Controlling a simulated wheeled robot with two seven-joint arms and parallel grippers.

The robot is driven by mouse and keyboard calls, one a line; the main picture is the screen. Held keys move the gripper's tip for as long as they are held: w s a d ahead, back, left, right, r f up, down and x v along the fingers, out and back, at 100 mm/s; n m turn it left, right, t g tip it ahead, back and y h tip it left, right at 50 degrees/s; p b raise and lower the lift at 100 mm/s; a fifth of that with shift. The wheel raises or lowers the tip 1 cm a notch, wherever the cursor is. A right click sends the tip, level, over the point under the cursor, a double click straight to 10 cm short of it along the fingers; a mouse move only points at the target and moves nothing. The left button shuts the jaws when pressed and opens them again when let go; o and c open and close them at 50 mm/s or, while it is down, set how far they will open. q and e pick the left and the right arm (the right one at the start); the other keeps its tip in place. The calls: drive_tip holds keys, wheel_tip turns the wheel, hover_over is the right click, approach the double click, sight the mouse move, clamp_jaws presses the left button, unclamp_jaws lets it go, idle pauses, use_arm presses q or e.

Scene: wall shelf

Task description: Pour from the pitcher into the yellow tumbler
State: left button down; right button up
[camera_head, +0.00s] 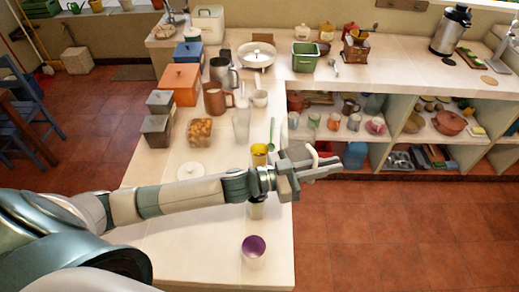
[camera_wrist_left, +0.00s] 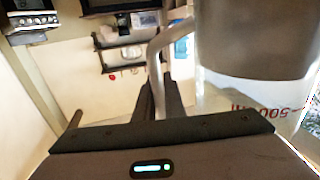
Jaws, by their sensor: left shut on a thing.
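The yellow tumbler (camera_head: 259,154) stands upright on the white counter, just behind my left arm's wrist in the head view. The wrist partly hides its lower part. My left gripper (camera_head: 322,167) is to the right of the tumbler, out past the counter's edge. It is shut on the pale handle (camera_head: 315,153) of the pitcher. In the left wrist view the handle (camera_wrist_left: 163,50) rises from the jaws, beside a grey body (camera_wrist_left: 255,40) and a clear part with red markings (camera_wrist_left: 265,110). The pitcher's tilt and contents are unclear. My right gripper is not in view.
A purple cup (camera_head: 253,247) stands near the counter's front, with a pale cup (camera_head: 257,211) below my wrist. A clear glass (camera_head: 241,126), a green spoon (camera_head: 271,134) and a white lid (camera_head: 191,171) are nearby. Shelves (camera_head: 470,146) hold dishes behind. Open floor lies at right.

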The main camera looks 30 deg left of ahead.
use_arm(q)
drive_tip(key=shift+d+f+m, duration=0.15)
drive_tip(key=shift+f+m, duration=0.15)
drive_tip(key=shift+r, duration=0.15)
idle(0.4)
